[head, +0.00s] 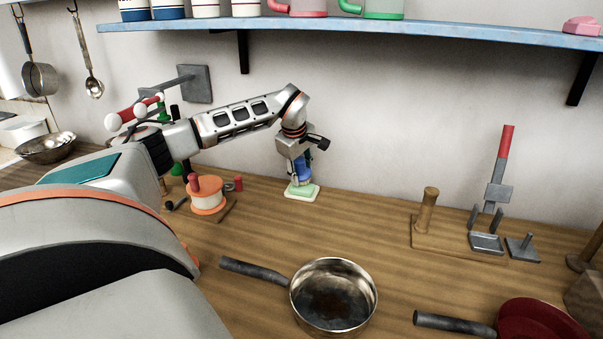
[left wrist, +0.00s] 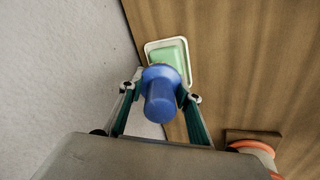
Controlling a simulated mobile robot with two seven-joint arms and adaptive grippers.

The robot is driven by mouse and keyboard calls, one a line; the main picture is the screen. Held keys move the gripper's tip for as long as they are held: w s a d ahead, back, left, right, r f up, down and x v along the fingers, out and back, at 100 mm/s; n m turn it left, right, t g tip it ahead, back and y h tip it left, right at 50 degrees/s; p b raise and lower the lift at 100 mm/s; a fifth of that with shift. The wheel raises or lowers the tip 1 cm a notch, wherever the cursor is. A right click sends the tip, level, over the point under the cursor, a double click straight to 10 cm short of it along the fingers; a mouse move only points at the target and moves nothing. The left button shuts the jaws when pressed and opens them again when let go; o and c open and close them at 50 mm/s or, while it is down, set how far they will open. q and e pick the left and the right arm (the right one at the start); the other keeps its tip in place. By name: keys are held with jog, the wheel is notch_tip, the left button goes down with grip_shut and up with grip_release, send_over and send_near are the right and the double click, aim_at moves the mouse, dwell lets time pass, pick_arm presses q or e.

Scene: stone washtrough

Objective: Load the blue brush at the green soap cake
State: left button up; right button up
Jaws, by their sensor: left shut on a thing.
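My left gripper (head: 300,176) points down near the wall at the back of the wooden counter. It is shut on the blue brush (left wrist: 161,98), whose rounded blue handle faces the camera in the left wrist view. The brush also shows between the fingers in the head view (head: 303,169). The green soap cake (head: 301,189) lies in a pale dish (head: 302,197) right below the brush. In the left wrist view the soap (left wrist: 171,56) shows just beyond the brush. The brush's lower end is hidden, so I cannot tell if it touches the soap. My right gripper is not in view.
An orange-and-white spool (head: 206,195) stands left of the dish. A metal pan (head: 333,296) lies in front, and a red pan (head: 540,320) at front right. A wooden stand (head: 427,212) is to the right. A blue shelf (head: 400,33) hangs above.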

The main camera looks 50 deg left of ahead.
aim_at(301, 158)
pick_arm(q)
jog(key=shift+f, duration=0.2)
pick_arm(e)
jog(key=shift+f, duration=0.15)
pick_arm(q)
jog(key=shift+f, duration=0.6)
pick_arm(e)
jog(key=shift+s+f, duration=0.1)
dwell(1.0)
pick_arm(q)
notch_tip(301, 158, up, 2)
jog(key=shift+r+p, duration=0.2)
jog(key=shift+p, duration=0.65)
jog(key=shift+r+p, duration=0.65)
jog(key=shift+r, duration=0.05)
jog(key=shift+r+p, duration=0.5)
jog(key=shift+p, duration=0.1)
jog(key=shift+r+p, duration=0.55)
jog(key=shift+p, duration=0.1)
jog(key=shift+r+p, duration=0.65)
jog(key=shift+p, duration=0.2)
jog(key=shift+f, duration=0.1)
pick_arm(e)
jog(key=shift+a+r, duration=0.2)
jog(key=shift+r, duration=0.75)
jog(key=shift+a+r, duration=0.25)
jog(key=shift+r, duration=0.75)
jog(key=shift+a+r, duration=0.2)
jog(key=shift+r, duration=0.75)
